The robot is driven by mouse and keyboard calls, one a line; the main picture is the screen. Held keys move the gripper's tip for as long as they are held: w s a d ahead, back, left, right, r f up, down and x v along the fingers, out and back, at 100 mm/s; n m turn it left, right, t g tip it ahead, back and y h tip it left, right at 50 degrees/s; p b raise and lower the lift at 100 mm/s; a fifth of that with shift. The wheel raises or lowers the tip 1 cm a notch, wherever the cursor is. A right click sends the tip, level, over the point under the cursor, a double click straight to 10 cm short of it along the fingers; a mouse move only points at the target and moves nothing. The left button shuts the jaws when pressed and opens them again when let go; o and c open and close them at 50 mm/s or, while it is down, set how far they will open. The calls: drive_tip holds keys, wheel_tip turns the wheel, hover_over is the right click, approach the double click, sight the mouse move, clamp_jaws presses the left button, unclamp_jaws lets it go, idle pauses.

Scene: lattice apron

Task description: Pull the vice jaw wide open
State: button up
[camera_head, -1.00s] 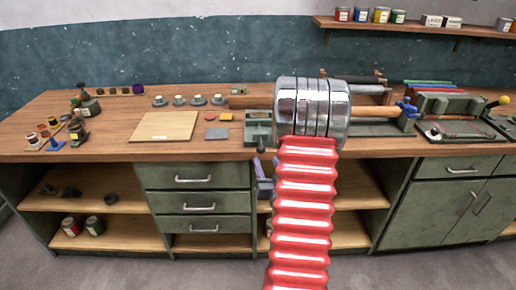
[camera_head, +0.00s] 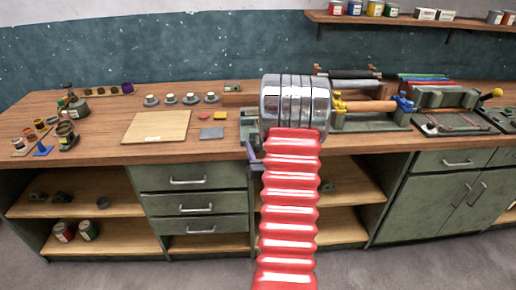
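What looks like the vice (camera_head: 247,124) is a grey-green block at the front edge of the bench, just left of my arm's chrome end. A purple part (camera_head: 255,165) hangs below it at the bench edge. My arm covers most of the vice, so I cannot tell how far its jaw is open. My red ribbed arm rises from the bottom of the picture and ends in chrome rings over the bench. The fingers of my gripper are hidden behind these rings, so I cannot see whether they touch anything.
A pale board (camera_head: 157,127) and small grey cups (camera_head: 171,99) lie left on the wooden bench (camera_head: 90,152). A lathe-like machine with a copper-coloured roller (camera_head: 368,106) stands close right of my arm. Drawers (camera_head: 190,181) and open shelves are below. A shelf with tins (camera_head: 375,9) hangs upper right.

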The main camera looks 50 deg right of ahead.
clamp_jaws()
idle(0.3)
